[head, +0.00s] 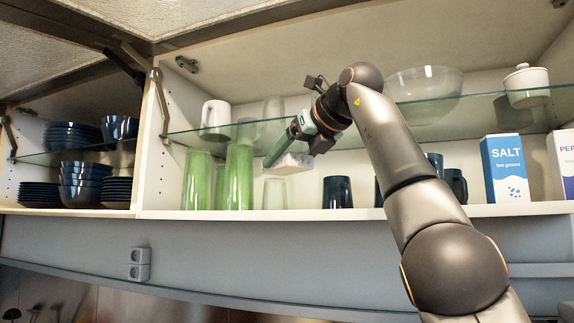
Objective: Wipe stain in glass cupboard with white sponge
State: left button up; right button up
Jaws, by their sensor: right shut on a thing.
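My right gripper (280,152) reaches into the open cupboard, just below the glass shelf (395,133). It is shut on a white sponge (289,163), which it holds in the air above the cupboard floor. Behind and below the sponge stands a small clear glass (274,193). Tall green glasses (234,178) stand just left of the sponge; I cannot tell whether they touch it. I cannot make out a stain; my arm hides part of the cupboard. My left gripper is not in view.
A white mug (215,115), a glass bowl (424,86) and a white lidded pot (526,86) stand on the glass shelf. Dark blue mugs (337,191) and a salt box (505,168) stand on the cupboard floor. Blue dishes (83,182) fill the left compartment.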

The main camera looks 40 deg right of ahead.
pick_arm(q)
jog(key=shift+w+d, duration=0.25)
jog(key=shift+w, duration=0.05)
pick_arm(e)
jog(key=shift+w+d+r, duration=0.1)
jog(key=shift+w+d, duration=0.1)
jog(key=shift+d, duration=0.05)
jog(key=shift+f, duration=2.95)
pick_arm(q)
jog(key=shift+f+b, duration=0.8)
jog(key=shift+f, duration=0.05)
pick_arm(e)
jog(key=shift+f, duration=1)
jog(key=shift+s, duration=0.1)
